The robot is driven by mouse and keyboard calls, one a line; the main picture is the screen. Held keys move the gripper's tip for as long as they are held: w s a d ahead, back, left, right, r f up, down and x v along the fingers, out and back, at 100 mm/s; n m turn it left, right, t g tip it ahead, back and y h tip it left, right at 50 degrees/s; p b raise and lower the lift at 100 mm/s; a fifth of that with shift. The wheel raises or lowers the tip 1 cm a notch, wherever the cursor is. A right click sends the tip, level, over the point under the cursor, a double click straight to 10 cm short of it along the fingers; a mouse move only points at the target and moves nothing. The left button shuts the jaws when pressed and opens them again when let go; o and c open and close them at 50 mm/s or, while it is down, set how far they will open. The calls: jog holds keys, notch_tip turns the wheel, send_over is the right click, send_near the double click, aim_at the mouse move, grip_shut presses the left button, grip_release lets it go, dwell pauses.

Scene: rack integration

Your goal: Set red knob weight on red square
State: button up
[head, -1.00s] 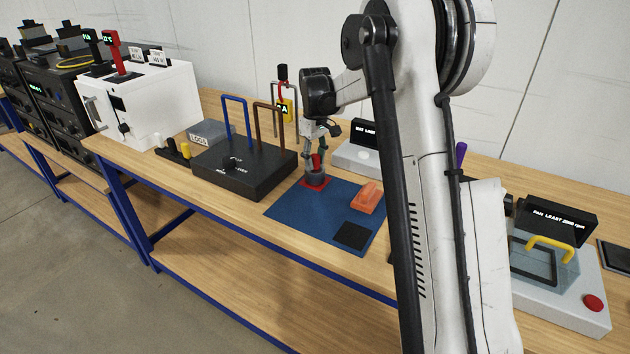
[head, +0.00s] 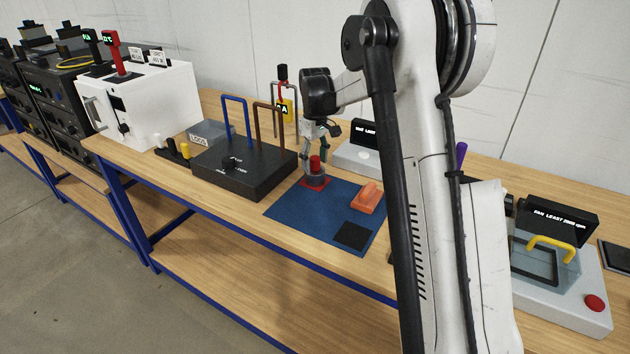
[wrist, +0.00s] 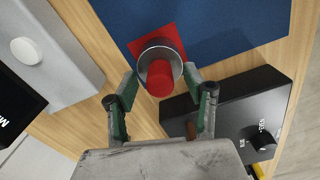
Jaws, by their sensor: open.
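The weight, a grey cylinder with a red knob (head: 315,163), stands upright on the red square (head: 325,185) at the mat's far left corner. In the wrist view the red knob (wrist: 159,79) points at the camera, and the red square (wrist: 172,33) shows around the weight's far side. My gripper (head: 316,150) is directly above and around the knob. In the wrist view my gripper (wrist: 158,76) has its two fingers spread on either side of the weight, with gaps to the knob. It holds nothing.
The blue mat (head: 300,211) also bears an orange block (head: 369,197) and a black square (head: 353,235). A black box with blue and brown handles (head: 245,175) stands close on the left. A grey device (head: 358,158) stands behind. The mat's near part is clear.

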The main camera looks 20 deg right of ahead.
notch_tip(320, 180, up, 12)
jog(key=shift+f, duration=0.15)
dwell(0.6)
jog(key=s+a+r+m+t, duration=0.1)
jog(key=s+a+r+t, duration=0.15)
jog(key=s+a, duration=0.45)
jog(key=s+a+r+m+t, duration=0.1)
jog(key=s+a+r, duration=0.25)
jog(key=s, duration=0.75)
jog(key=s+a+f+m+t, duration=0.1)
jog(key=s+a+f+t, duration=0.1)
jog(key=s, duration=0.8)
jog(key=s+a+f+m+t, duration=0.1)
jog(key=s+a+f, duration=0.2)
jog(key=s, duration=0.6)
notch_tip(320, 180, down, 3)
jog(key=shift+s+a+r+t, duration=0.2)
jog(key=shift+s+t, duration=0.15)
jog(key=shift+s, duration=0.05)
